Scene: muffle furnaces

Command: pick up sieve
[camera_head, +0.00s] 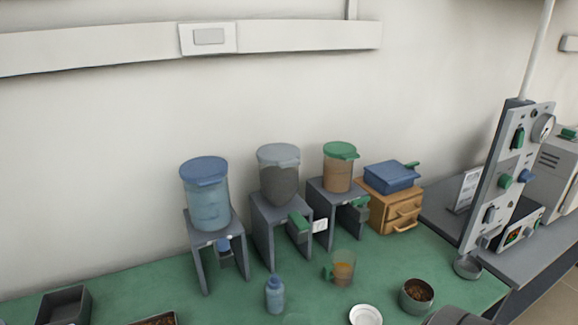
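A blue, box-like piece with a green handle (390,177) sits on top of a small wooden drawer box (398,210) at the back right of the green table. It may be the sieve, but I cannot tell for certain from this view. Nothing else in view is clearly a sieve. Neither of my grippers is visible in the head view.
Three dispensers stand on grey stands: blue-lidded (206,195), grey-lidded (279,175) and green-lidded (339,168). In front are a blue bottle (275,295), a clear cup (343,268), a white dish (366,315) and a filled bowl (416,296). A tall panel (505,175) stands right.

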